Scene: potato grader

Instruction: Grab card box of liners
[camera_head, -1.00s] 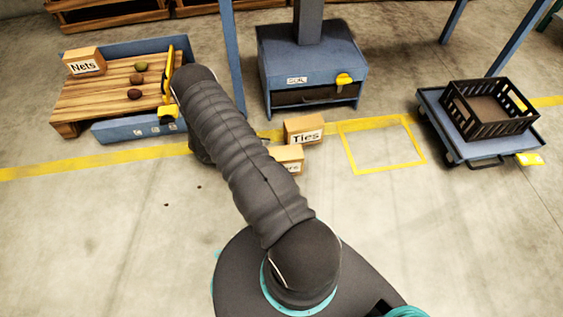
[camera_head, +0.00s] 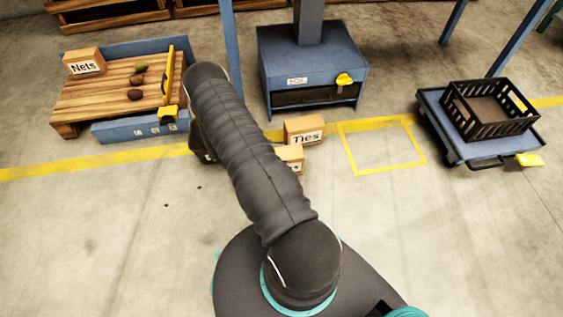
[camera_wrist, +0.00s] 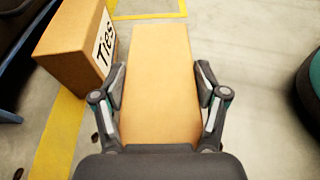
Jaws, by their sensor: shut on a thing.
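A plain tan card box (camera_wrist: 160,75) lies between the two fingers of my gripper (camera_wrist: 160,105) in the wrist view, with a finger against each side. The gripper is shut on it. In the head view the box (camera_head: 292,155) is mostly hidden behind my arm, and only the end of its label shows, too little to read. It sits on the floor or close above it; I cannot tell which.
A box marked Ties (camera_head: 305,130) stands just beside the held box, also in the wrist view (camera_wrist: 75,45). A Nets box (camera_head: 85,62) and several potatoes are on a wooden table (camera_head: 75,105). A black crate (camera_head: 490,125) sits on a blue cart (camera_head: 440,120). A yellow floor square (camera_head: 350,160) is empty.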

